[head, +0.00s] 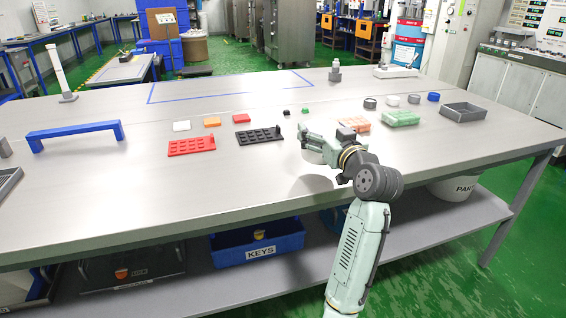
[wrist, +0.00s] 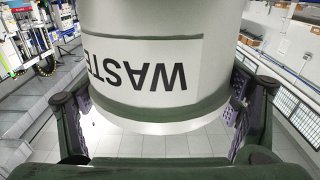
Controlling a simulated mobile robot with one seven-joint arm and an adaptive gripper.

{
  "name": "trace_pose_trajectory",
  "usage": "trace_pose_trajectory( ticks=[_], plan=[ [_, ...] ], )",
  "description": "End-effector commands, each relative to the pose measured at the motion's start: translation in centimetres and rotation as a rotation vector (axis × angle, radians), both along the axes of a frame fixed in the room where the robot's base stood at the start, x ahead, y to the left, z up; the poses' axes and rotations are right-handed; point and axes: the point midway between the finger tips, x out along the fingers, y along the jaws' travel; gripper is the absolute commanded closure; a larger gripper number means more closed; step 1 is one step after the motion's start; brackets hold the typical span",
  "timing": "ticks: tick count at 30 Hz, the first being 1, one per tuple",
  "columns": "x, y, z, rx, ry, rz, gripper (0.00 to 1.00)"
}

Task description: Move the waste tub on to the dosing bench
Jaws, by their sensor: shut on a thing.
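The white waste tub (wrist: 150,65), with a black WASTE label that reads upside down, fills the middle of the wrist view. The two fingers of my gripper (wrist: 158,118) press on it from either side. In the head view my gripper (head: 318,143) is over the right middle of a large grey steel bench (head: 220,190). Only a pale part of the tub (head: 312,157) shows there, mostly hidden by the gripper and arm. A soft shadow lies on the bench just below it. I cannot tell whether the tub touches the top.
A red tray (head: 192,147) and a black tray (head: 259,137) lie left of my gripper. Green blocks (head: 401,118) and a grey tray (head: 468,112) lie to the right. A blue bridge-shaped bar (head: 76,134) stands far left. The front middle of the bench is clear.

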Motion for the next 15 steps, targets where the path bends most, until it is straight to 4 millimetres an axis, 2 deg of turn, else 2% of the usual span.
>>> trace_pose_trajectory(
  ticks=[1, 9, 15],
  plan=[
    [-0.7, 1.4, 0.1, 0.000, 0.000, 0.003, 0.47],
    [-4.1, 7.4, -0.6, 0.001, 0.000, 0.002, 0.47],
    [-5.3, 9.5, -0.9, 0.002, 0.000, -0.001, 0.47]
  ],
)
